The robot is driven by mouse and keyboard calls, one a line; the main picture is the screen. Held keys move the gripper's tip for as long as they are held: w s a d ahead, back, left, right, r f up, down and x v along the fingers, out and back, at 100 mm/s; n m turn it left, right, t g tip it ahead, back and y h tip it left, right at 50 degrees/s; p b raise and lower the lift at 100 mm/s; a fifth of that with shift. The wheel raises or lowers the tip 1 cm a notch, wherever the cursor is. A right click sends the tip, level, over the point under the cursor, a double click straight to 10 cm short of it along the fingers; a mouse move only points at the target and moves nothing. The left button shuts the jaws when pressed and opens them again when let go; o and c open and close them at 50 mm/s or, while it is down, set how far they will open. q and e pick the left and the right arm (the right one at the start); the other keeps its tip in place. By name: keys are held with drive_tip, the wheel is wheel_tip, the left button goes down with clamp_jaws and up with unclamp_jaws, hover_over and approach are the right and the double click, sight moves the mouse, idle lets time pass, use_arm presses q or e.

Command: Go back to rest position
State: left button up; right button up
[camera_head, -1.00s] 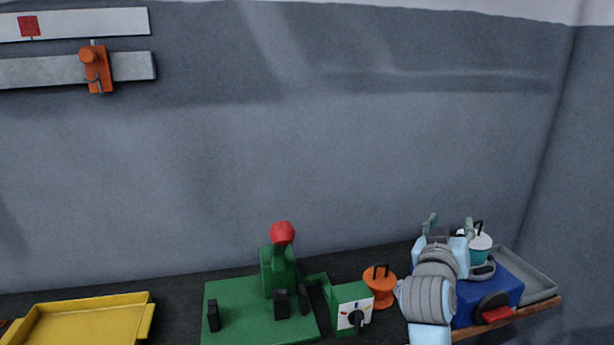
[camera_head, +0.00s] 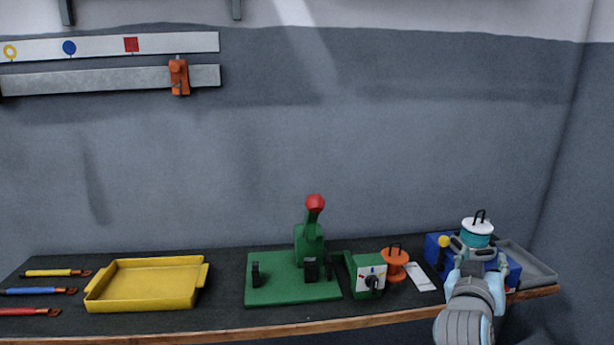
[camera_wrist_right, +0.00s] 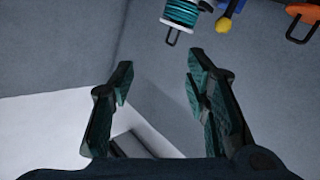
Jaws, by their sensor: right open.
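My right gripper (camera_head: 478,254) is at the right end of the bench, in front of a blue box (camera_head: 437,248) in the head view. In the right wrist view the right gripper (camera_wrist_right: 160,80) has its two fingers wide apart with nothing between them. A teal spool with a white top and black handle (camera_head: 478,229) shows just above the gripper in the head view. In the wrist view the teal spool (camera_wrist_right: 184,12) is beyond the fingertips, apart from them. My left gripper is in neither view.
The dark bench holds a grey tray (camera_head: 541,272), an orange spool (camera_head: 395,266), a white-faced switch box (camera_head: 369,277), a green base with a red-knobbed lever (camera_head: 266,287), a yellow tray (camera_head: 150,304) and several coloured-handled tools (camera_head: 38,291). Wall rails (camera_head: 120,81) hang at upper left.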

drive_tip(key=s+a+f+n+g+y, duration=0.15)
drive_tip(key=s+f, duration=0.25)
drive_tip(key=f, duration=0.4)
drive_tip(key=s+a+f+g+y, duration=0.1)
drive_tip(key=s+f+g+y, duration=0.1)
drive_tip(key=s+f, duration=0.45)
drive_tip(key=s+a+f+n+g+y, duration=0.1)
drive_tip(key=s+f+y, duration=0.15)
drive_tip(key=f, duration=0.65)
drive_tip(key=s+a+f+n+g+y, duration=0.1)
drive_tip(key=s+a+f+g+y, duration=0.3)
drive_tip(key=s, duration=0.6)
drive_tip(key=s+a+f+n+g+h, duration=0.1)
drive_tip(key=s+f, duration=0.5)
drive_tip(key=s, duration=0.4)
wheel_tip(320, 180, down, 19)
drive_tip(key=s+d+g, duration=0.1)
drive_tip(key=s+g, duration=0.1)
drive_tip(key=s+f, duration=1.3)
drive_tip(key=s, duration=0.1)
drive_tip(key=shift+d+m+g, duration=0.4)
drive_tip(key=shift+m+g, duration=0.05)
